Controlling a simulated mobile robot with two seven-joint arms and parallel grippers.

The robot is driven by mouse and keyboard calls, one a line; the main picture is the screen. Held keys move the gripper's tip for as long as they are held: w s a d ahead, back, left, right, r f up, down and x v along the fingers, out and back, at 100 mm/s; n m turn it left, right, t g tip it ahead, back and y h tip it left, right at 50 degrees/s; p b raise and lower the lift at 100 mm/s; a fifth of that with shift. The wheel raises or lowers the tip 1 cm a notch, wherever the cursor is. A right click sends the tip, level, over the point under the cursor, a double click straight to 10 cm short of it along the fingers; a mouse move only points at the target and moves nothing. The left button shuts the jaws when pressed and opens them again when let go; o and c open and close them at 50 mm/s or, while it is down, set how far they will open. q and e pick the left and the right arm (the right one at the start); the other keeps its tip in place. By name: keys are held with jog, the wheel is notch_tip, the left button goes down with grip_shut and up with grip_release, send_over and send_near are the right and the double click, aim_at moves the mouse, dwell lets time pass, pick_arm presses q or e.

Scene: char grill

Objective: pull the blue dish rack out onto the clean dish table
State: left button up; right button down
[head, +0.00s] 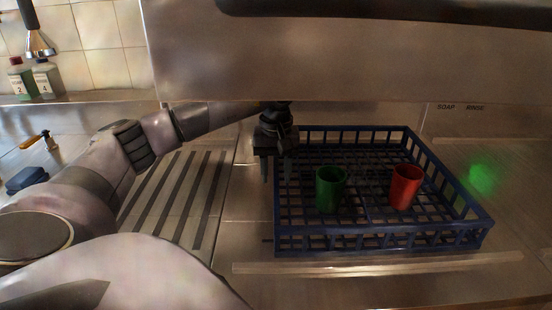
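The blue dish rack (375,241) sits level under the raised steel hood, with a green cup (329,190) and a red cup (405,188) standing in it. My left gripper (277,173) points down at the rack's left wall, near its back left part. Its two fingers are apart, one to the left of the wall and one over the rack's inside; I cannot tell whether they touch it. A steel table with dark ribbed strips (177,200) lies left of the rack; no label shows whether it is the clean dish table. My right gripper is not in view.
The steel hood (330,62) hangs above and behind the rack. A metal strip (375,263) runs along the rack's front. The ribbed surface is clear of objects, though my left arm crosses above it. A dark blue sponge-like item (27,179) and bottles (46,79) are far left.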

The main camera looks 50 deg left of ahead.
pick_arm(q)
jog(key=shift+f, duration=0.3)
grip_shut()
jog(key=shift+r, duration=0.1)
dwell(1.2)
